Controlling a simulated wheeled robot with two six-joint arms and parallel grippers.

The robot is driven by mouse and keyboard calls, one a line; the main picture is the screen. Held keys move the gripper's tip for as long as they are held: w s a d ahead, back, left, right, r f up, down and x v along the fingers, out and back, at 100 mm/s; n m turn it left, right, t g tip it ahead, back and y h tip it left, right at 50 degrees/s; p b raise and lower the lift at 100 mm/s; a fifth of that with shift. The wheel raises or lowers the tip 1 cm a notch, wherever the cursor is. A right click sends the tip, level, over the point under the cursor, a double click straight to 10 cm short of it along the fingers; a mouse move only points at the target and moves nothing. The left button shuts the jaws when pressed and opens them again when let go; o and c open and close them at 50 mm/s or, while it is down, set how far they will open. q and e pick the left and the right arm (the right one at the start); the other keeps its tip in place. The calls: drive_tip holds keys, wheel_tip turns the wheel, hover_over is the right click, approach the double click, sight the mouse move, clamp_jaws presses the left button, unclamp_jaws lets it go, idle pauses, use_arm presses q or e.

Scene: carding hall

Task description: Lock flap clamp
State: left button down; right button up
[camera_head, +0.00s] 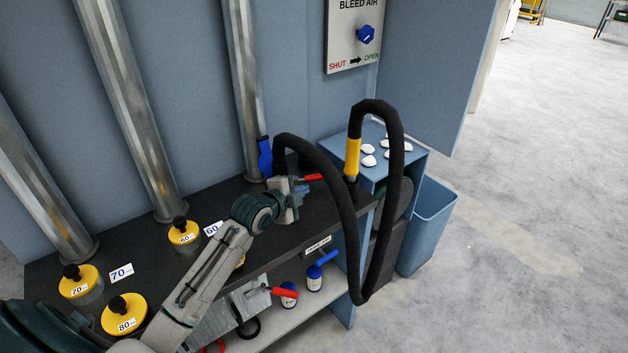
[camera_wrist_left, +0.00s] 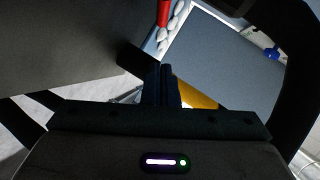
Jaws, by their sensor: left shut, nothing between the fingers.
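A red handle (camera_head: 314,177) sticks out over the dark bench top, just beyond my left gripper's fingertips. The red handle also shows at the top of the left wrist view (camera_wrist_left: 163,12). A second red handle (camera_head: 285,293) sits by a grey metal plate (camera_head: 250,302) below the bench edge. I cannot tell for sure which is the flap clamp. My left gripper (camera_head: 302,188) is shut and empty above the bench, close to the first red handle; whether they touch is unclear. Its fingers (camera_wrist_left: 163,88) partly hide what lies beyond. My right gripper is not in view.
A black hose (camera_head: 348,215) with a yellow collar (camera_head: 352,158) loops in front of the bench at right. A blue stand (camera_head: 408,160) holds white lumps; a blue bin (camera_head: 430,225) stands beside it. Yellow-topped weights (camera_head: 125,318) and metal pipes (camera_head: 130,100) crowd the left.

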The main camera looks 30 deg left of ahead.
use_arm(q)
drive_tip(key=p, duration=0.2)
approach(322, 178)
drive_tip(key=w+d, duration=0.2)
drive_tip(key=shift+w+d+r, duration=0.25)
drive_tip(key=shift+d, duration=0.05)
drive_tip(key=shift+w+a+f+p, duration=0.3)
drive_tip(key=shift+w+a+f, duration=0.1)
drive_tip(key=shift+w, duration=0.15)
drive_tip(key=shift+w+a+f+p, duration=0.25)
drive_tip(key=shift+w+a+f, duration=0.15)
drive_tip(key=shift+w, duration=0.15)
drive_tip(key=shift+w+a+f, duration=0.35)
